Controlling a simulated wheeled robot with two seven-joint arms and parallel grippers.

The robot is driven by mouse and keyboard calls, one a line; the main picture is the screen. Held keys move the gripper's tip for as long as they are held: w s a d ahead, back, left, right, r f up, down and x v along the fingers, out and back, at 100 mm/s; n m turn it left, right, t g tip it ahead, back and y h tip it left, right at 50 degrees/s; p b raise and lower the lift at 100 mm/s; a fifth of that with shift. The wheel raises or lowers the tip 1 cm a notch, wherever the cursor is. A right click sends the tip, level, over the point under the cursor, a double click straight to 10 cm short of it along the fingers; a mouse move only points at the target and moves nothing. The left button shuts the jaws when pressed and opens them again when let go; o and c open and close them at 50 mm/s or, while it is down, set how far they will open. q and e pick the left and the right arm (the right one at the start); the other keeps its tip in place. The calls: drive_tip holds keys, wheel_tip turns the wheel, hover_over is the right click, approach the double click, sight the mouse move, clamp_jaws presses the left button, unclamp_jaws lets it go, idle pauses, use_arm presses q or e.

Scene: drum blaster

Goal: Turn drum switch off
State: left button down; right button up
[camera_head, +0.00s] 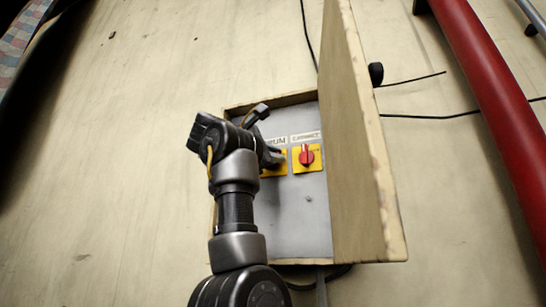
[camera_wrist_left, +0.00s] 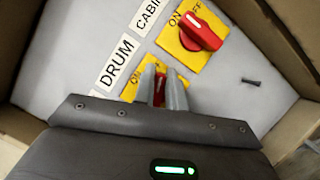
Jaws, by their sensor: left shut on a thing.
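The drum switch, a red knob on a yellow plate, sits under the "DRUM" label; its yellow plate (camera_head: 279,169) is partly hidden by my left arm in the head view. In the left wrist view its red knob (camera_wrist_left: 161,92) shows between the fingers of my left gripper (camera_wrist_left: 163,88). The left gripper is shut on this knob, and its fingers hide most of it and part of the plate's lettering. I cannot tell the knob's exact angle. My right gripper is not in view.
A second red switch (camera_head: 307,156), labelled "CABINET", sits just right of the drum switch. The wooden box has an open door (camera_head: 355,150) standing up along its right side. A red pipe (camera_head: 490,75) and black cables lie to the right.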

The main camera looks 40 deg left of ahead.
use_arm(q)
drive_tip(key=m+g, duration=0.1)
drive_tip(key=m, duration=0.3)
drive_tip(key=shift+w+f+g, duration=0.1)
drive_tip(key=shift+f+g, duration=0.3)
drive_tip(key=shift+m, duration=0.3)
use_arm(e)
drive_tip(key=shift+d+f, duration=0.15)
use_arm(q)
drive_tip(key=shift+d, duration=0.1)
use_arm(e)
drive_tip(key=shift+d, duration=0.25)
